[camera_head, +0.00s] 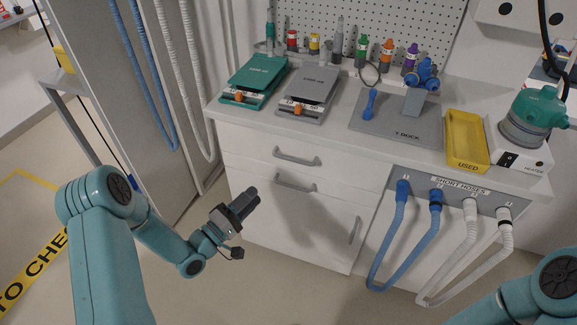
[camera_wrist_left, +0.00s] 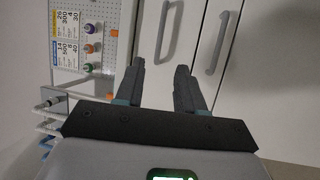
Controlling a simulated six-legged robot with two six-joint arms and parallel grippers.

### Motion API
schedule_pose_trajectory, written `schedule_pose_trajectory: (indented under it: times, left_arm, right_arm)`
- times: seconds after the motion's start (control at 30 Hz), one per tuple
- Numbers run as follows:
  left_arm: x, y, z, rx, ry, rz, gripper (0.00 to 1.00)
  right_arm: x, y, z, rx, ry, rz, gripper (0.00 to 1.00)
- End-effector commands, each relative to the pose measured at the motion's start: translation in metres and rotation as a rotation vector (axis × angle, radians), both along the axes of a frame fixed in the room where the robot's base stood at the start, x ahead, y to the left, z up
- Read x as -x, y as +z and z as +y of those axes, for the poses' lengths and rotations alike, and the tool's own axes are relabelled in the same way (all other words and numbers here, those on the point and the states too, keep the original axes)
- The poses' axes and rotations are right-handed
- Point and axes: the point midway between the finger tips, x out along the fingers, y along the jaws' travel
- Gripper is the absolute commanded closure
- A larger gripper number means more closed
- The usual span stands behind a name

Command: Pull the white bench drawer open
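The white bench has a top drawer (camera_head: 255,152) with a grey bar handle (camera_head: 297,157). The drawer front looks flush with the bench. A second grey handle (camera_head: 296,183) sits just below, on the panel under it. My left gripper (camera_head: 253,195) is in front of the bench, left of and lower than the handles in the head view, apart from them. In the left wrist view my gripper (camera_wrist_left: 161,72) has its fingers spread with nothing between them. Two handles show beyond the fingertips, one at left (camera_wrist_left: 168,32) and one at right (camera_wrist_left: 217,43). My right gripper is out of view.
The bench top (camera_head: 335,122) holds green and grey scales, a dock plate (camera_head: 396,128), a yellow USED tray (camera_head: 466,140) and a heater. A vertical handle (camera_head: 355,230) is on the lower front. Blue and white hoses (camera_head: 398,240) hang at the right. A grey cabinet stands left.

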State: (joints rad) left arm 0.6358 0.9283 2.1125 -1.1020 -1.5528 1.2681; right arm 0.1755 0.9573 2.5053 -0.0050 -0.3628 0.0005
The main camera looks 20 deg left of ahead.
Motion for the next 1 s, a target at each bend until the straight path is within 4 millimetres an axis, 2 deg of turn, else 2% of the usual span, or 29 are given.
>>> schedule_pose_trajectory:
  times: [0.3,0.5,0.7,1.0]
  left_arm:
    - [-0.07,0.015,-0.036,-0.001,-0.005,-0.005,0.62]
    - [-0.106,0.022,-0.053,-0.001,-0.003,-0.002,0.62]
    - [-0.125,0.026,-0.061,0.0,-0.001,-0.002,0.62]
    - [-0.128,0.026,-0.063,0.001,0.0,0.0,0.62]
  right_arm:
    - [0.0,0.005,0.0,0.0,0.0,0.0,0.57]
    - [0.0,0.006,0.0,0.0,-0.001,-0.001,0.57]
    - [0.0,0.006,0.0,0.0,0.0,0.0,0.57]
    - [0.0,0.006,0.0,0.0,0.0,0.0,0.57]
